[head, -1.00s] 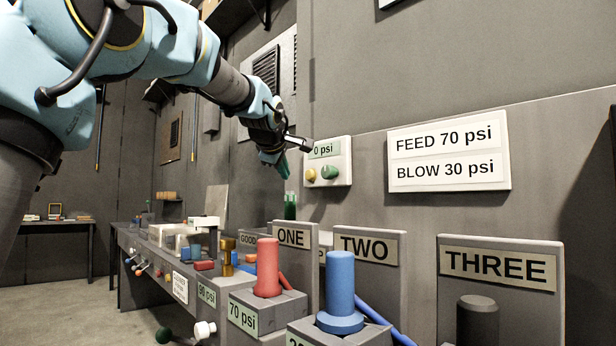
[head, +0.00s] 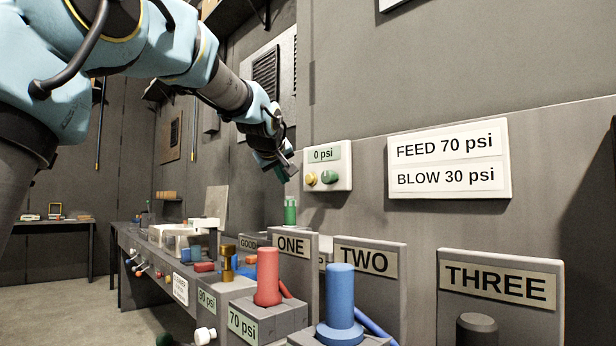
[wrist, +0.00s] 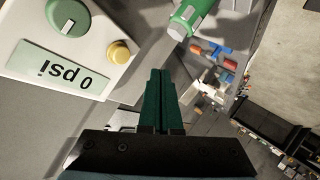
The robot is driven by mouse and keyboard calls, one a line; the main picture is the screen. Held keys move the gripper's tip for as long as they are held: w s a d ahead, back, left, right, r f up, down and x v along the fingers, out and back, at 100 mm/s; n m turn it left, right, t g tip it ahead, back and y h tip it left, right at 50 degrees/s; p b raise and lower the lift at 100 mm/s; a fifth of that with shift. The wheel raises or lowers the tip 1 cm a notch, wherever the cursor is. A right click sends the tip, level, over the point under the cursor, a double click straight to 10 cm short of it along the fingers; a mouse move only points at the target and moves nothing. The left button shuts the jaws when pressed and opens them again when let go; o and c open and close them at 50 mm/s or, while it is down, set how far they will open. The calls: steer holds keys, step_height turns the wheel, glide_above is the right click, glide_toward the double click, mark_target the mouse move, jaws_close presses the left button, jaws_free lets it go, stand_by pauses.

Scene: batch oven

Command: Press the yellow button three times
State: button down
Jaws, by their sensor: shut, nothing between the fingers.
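The yellow button (head: 311,178) is on a white wall panel (head: 342,181), left of a green knob (head: 328,177) and under a "0 psi" label (head: 323,154). In the wrist view the yellow button (wrist: 119,52) is at the upper left, close to the fingers. My gripper (head: 284,176) is shut and empty. Its green fingers (wrist: 161,72) point down at a slant just left of the panel in the head view. The fingertips are beside the button, apart from it as far as I can see.
A green bottle-like thing (head: 290,211) stands below my gripper. A red cylinder (head: 268,276) and a blue cylinder (head: 341,297) stand on blocks in front of plates marked ONE and TWO. A dark cylinder (head: 477,330) stands by plate THREE.

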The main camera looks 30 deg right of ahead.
mark_target(311, 179)
steer(key=a+m+p, duration=0.1)
steer(key=m+p, duration=0.1)
steer(key=m, duration=0.7)
steer(key=a+m+p, duration=0.1)
steer(key=m+p, duration=0.1)
steer(key=m, duration=0.8)
steer(key=a+m+p, duration=0.1)
steer(key=m+p, duration=0.1)
steer(key=m, duration=0.7)
steer(key=shift+s+a+m, duration=0.15)
steer(key=shift+s+m, duration=0.1)
steer(key=shift+m, duration=0.05)
steer(key=w+d+p, duration=0.1)
steer(key=d+p, duration=0.3)
steer(key=d, duration=0.4)
steer(key=shift+w+d, duration=0.35)
stand_by(0.6)
steer(key=shift+w+d+p, duration=0.1)
steer(key=shift+d+p, duration=0.2)
steer(key=shift+d, duration=0.1)
